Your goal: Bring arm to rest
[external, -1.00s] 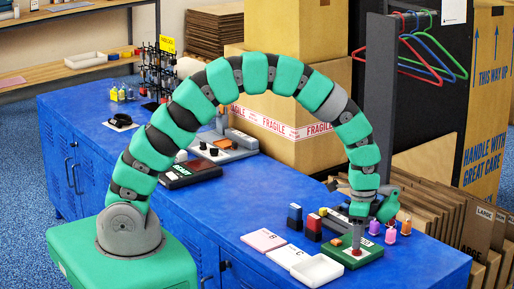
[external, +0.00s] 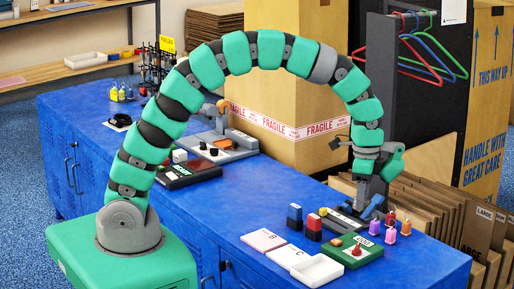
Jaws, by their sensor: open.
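My arm (external: 255,50) arches over the blue cabinet top, from its base at the lower left to the right end of the top. My gripper (external: 366,208) hangs pointing down at the arm's far end, open and with nothing seen between its jaws. It is above and behind a green board (external: 370,257) that bears a small red piece (external: 356,250).
Blue and red blocks (external: 314,228), cards marked B (external: 263,240) and C (external: 289,256), and a white tray (external: 317,270) lie left of the board. Tall cartons (external: 300,100) and a hanger rack (external: 375,90) stand behind. The blue top (external: 225,215) is clear in the middle.

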